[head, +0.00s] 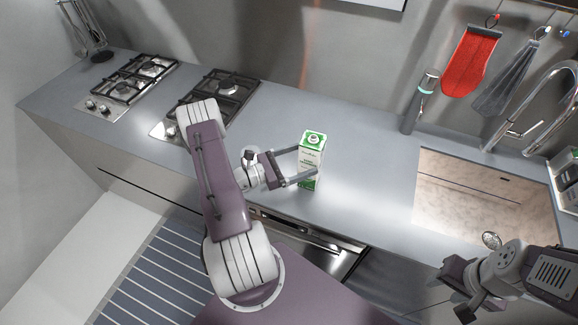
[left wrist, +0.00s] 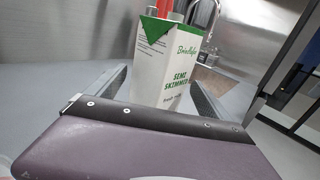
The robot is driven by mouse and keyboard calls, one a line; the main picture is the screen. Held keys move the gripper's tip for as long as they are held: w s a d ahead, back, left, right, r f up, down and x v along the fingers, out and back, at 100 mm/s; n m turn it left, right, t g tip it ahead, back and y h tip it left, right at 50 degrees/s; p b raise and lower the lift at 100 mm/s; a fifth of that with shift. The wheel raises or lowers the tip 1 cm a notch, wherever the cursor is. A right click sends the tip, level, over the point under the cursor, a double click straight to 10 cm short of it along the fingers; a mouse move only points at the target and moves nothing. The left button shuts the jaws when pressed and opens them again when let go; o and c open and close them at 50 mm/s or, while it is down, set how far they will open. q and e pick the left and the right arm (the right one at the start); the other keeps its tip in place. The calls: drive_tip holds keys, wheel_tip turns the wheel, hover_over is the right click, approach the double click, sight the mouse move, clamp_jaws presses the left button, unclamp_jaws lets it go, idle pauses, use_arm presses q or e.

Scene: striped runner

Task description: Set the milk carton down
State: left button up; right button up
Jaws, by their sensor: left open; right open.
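The milk carton (head: 311,158), white with green top and bottom, stands upright on the grey counter (head: 366,142) near its front edge. It also shows in the left wrist view (left wrist: 172,66), between the two fingers. My left gripper (head: 305,162) is open, with one finger on either side of the carton. I cannot tell whether a finger touches it. My right gripper (head: 456,290) is open and empty at the lower right, in front of the counter below the sink.
A sink (head: 480,190) with a curved tap (head: 545,95) is to the right. A grey bottle (head: 421,102) stands at the back of the counter. Two gas hobs (head: 228,88) are on the left. The counter between carton and sink is clear.

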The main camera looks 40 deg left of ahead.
use_arm(q)
drive_tip(key=b+v, duration=0.1)
drive_tip(key=v, duration=0.4)
drive_tip(key=shift+w+f, duration=0.1)
drive_tip(key=shift+s+a, duration=0.1)
drive_tip(key=shift+s, duration=0.25)
